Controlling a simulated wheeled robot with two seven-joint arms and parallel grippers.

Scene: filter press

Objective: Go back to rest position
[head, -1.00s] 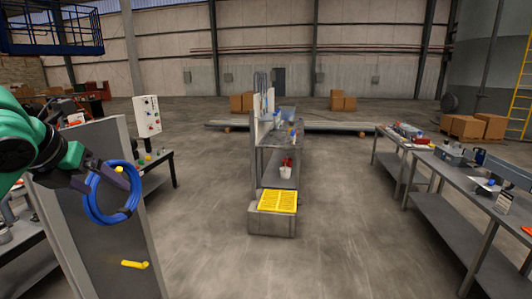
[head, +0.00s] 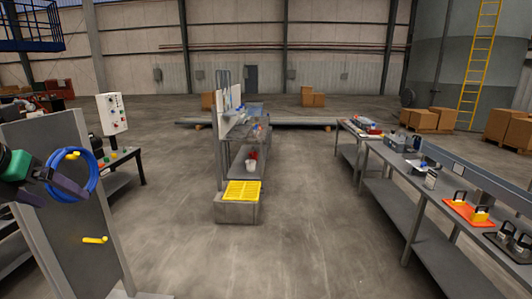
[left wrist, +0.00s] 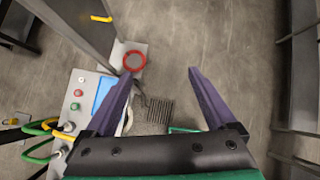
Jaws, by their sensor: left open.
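My left gripper (head: 72,186) is at the left edge of the head view, with part of my green and black arm behind it. In the left wrist view the two purple fingers (left wrist: 161,76) are spread wide with nothing between them. In the head view the gripper overlaps a blue hose coil (head: 93,167), which hangs at a yellow peg (head: 73,155) on a grey upright panel (head: 110,215). The coil does not show in the left wrist view, so the fingers do not hold it. My right gripper is not in view.
A yellow handle (head: 95,240) sticks out of the panel. A control box (head: 112,114) stands behind it. A stand with a yellow grate (head: 242,190) is in the middle. A long workbench (head: 385,158) with tools runs along the right. The floor between is clear.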

